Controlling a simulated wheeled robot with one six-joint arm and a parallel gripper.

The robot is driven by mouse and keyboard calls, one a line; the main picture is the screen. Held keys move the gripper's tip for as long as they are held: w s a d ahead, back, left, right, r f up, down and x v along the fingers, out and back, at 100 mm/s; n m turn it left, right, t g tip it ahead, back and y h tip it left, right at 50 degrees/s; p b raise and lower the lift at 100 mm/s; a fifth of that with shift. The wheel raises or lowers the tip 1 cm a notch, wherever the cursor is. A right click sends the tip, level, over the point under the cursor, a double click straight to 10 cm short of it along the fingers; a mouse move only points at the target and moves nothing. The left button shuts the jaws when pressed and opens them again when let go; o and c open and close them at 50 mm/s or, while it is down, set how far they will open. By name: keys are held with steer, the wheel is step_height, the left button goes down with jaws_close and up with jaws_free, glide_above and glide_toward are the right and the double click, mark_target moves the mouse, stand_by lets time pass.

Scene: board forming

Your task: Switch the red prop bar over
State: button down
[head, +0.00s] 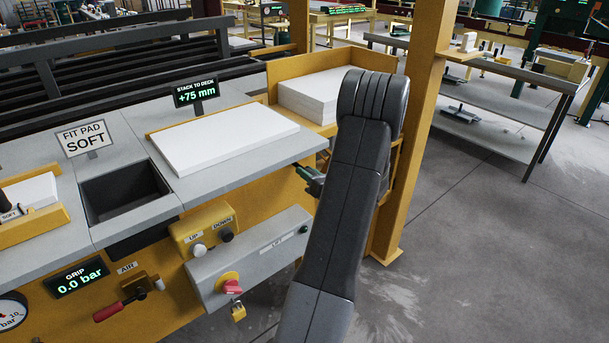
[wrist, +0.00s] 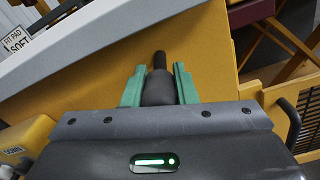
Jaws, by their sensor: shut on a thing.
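My gripper (head: 311,178) is beside the front right edge of the bench in the head view, just below the light grey deck, partly hidden by my arm. In the wrist view its green fingers (wrist: 159,68) are shut on a dark grey round handle (wrist: 158,88) with a thinner black stem pointing away toward the yellow panel. I cannot make out a red prop bar for certain. A red-handled lever (head: 108,311) under the AIR label and a red rotary switch (head: 232,287) on the LIFT box show in the head view, both apart from my gripper.
A white stack (head: 225,137) lies on the deck by a "STACK TO DECK +75 mm" display (head: 196,92). A taller white stack (head: 312,98) stands behind. A yellow post (head: 418,130) rises close right of my arm. Open floor (head: 480,240) lies to the right.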

steer(key=c, duration=1.4)
jaws_free()
steer(key=shift+w+d+r, duration=0.1)
steer(key=shift+d, duration=0.05)
steer(key=shift+c, duration=0.2)
steer(key=shift+o, duration=1.4)
steer(key=shift+d, duration=0.15)
steer(key=b+v, duration=0.2)
steer(key=v, duration=1.1)
steer(key=shift+s+d, duration=0.2)
steer(key=shift+s, duration=0.15)
steer(key=x, duration=0.4)
steer(key=p+x, duration=0.1)
steer(key=x, duration=0.4)
steer(key=p+x, duration=0.1)
steer(key=x, duration=0.4)
steer(key=shift+s+a, duration=0.25)
steer(key=shift+a, duration=0.2)
steer(key=shift+s+a, duration=0.3)
